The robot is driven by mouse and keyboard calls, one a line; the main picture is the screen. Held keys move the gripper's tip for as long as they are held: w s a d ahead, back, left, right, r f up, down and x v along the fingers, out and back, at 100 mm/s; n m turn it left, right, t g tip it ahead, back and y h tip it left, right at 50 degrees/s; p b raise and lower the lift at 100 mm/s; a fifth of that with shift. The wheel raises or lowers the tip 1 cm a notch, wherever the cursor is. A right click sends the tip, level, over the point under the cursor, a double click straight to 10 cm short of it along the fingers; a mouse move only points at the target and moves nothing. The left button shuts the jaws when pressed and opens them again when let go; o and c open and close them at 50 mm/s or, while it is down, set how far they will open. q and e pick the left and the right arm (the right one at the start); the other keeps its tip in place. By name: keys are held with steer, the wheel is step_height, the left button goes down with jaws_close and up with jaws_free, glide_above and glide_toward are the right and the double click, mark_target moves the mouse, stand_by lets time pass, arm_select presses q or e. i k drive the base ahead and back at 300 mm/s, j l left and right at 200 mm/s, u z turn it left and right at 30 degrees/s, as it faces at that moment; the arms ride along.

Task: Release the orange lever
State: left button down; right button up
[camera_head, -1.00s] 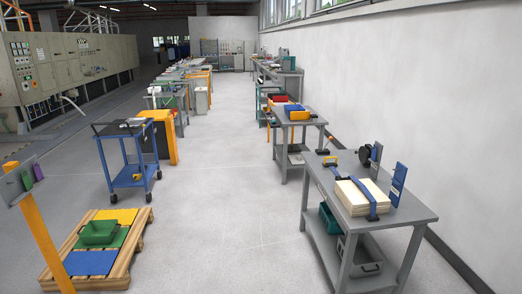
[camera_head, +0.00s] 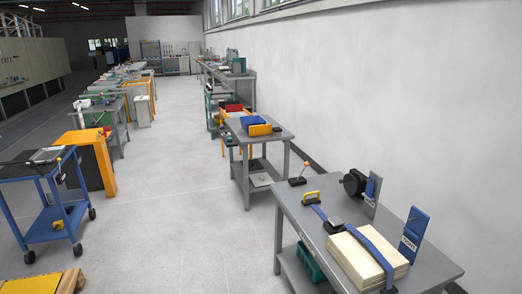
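A small lever with an orange knob (camera_head: 307,164) rises from a black base (camera_head: 297,181) at the far left corner of the near grey table (camera_head: 435,266). Just in front of it is a yellow-orange handle (camera_head: 311,196) at the end of a blue strap (camera_head: 365,247). The strap runs over a stack of pale boards (camera_head: 350,262) on the table. I cannot tell which of the two is the orange lever meant. Neither of my grippers is in view.
A black reel (camera_head: 353,183) and upright blue plates (camera_head: 414,230) stand at the table's wall side. A second grey table (camera_head: 270,138) stands beyond. A blue cart (camera_head: 52,230) and a pallet (camera_head: 68,282) are at left. The middle floor is clear.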

mark_target(306, 164)
steer(key=i+j+z, duration=0.15)
steer(key=i+z, duration=0.3)
steer(key=i+j+z, duration=0.3)
steer(key=z, duration=0.15)
steer(key=i+j+z, duration=0.3)
steer(key=j+z, duration=0.15)
steer(key=i+j+z, duration=0.25)
steer(key=j+z, duration=0.25)
steer(key=i+j+z, duration=0.1)
steer(key=j+z, duration=0.2)
steer(key=j, duration=0.25)
steer(key=i+j+z, duration=0.1)
steer(key=j+z, duration=0.15)
steer(key=j, duration=0.35)
